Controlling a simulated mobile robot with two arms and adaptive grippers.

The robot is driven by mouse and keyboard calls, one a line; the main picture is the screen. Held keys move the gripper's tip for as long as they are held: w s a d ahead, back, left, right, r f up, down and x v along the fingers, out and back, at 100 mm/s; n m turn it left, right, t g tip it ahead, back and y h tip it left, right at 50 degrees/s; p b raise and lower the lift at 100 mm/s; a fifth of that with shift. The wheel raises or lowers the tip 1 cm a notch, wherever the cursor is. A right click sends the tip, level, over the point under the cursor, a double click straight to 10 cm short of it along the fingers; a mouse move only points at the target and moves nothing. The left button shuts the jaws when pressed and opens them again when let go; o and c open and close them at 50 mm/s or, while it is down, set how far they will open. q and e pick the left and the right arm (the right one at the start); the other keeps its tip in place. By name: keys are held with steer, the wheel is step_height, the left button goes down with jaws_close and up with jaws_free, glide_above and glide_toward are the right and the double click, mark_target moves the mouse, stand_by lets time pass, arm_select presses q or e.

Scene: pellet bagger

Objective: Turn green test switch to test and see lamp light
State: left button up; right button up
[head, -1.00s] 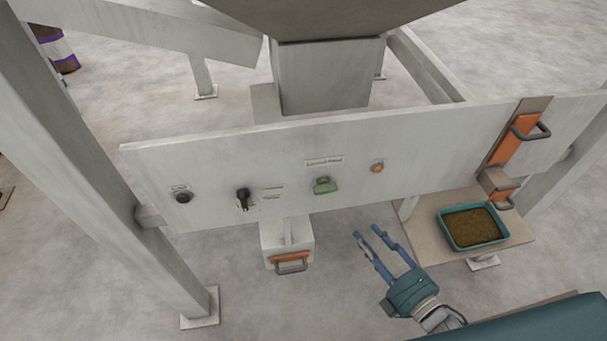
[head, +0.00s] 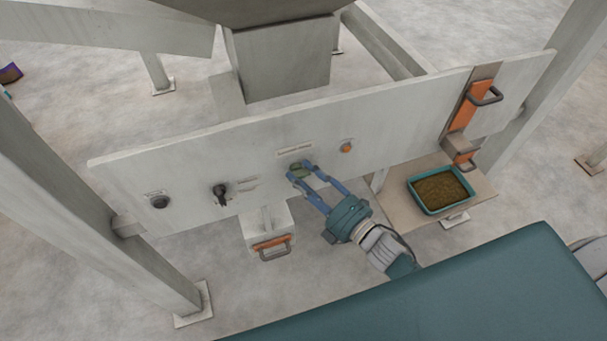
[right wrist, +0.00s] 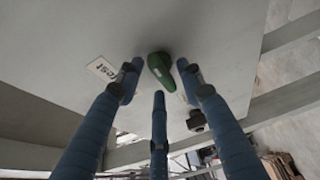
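The green test switch (head: 297,168) sits on the pale panel (head: 400,118). My right gripper (head: 301,171) is at it, with its blue fingers reaching up to either side. In the right wrist view the green switch knob (right wrist: 161,72) shows between the spread fingertips (right wrist: 159,80), with gaps on both sides. A third finger is below it. An orange lamp (head: 346,147) is on the panel to the right of the switch; I cannot tell if it is lit. A label reading "Test" (right wrist: 102,68) is beside the switch. My left gripper is not in view.
A black selector (head: 221,191) and a round dark button (head: 159,202) are on the panel to the left. A box with an orange handle (head: 271,243) is below. A teal tray of pellets (head: 412,198) stands on a shelf at right.

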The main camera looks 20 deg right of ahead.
steer(key=shift+w, duration=0.1)
jaws_close()
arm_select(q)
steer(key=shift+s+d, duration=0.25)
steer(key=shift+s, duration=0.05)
arm_select(e)
steer(key=shift+f, duration=0.1)
arm_select(q)
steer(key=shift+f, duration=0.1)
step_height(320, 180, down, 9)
steer(key=b, duration=0.9)
arm_select(e)
steer(key=m+t, duration=0.1)
steer(key=m, duration=0.3)
steer(key=m+t+h, duration=0.1)
steer(key=m+t, duration=0.1)
steer(key=m, duration=0.3)
steer(key=f+m+t+h, duration=0.1)
steer(key=m, duration=0.3)
steer(key=shift+a+t, duration=0.1)
steer(key=shift+t, duration=0.3)
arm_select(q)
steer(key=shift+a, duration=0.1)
arm_select(e)
steer(key=shift+r+m, duration=0.1)
steer(key=shift+m, duration=0.2)
steer(key=shift+r, duration=0.15)
